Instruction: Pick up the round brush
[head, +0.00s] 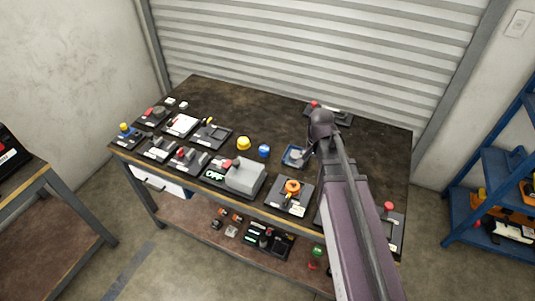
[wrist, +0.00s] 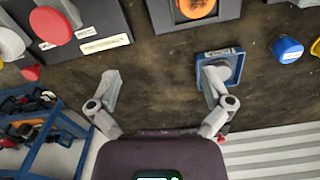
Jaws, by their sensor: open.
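I cannot make out a round brush for certain in either view. My gripper (wrist: 161,76) is open and empty in the wrist view, its two grey fingers spread over the bare dark table top. The right finger overlaps a small square blue tray (wrist: 236,66), so part of the tray and its contents is hidden. In the head view the blue tray (head: 287,160) lies just left of my arm, with something grey in it that is too small to tell. My arm hides most of the gripper and the table beneath it there.
A blue cap (head: 264,151) and a yellow knob (head: 243,143) stand left of the tray. Several panels crowd the table's left side. The back middle of the table (head: 255,105) is clear. A blue shelf (head: 500,165) stands right.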

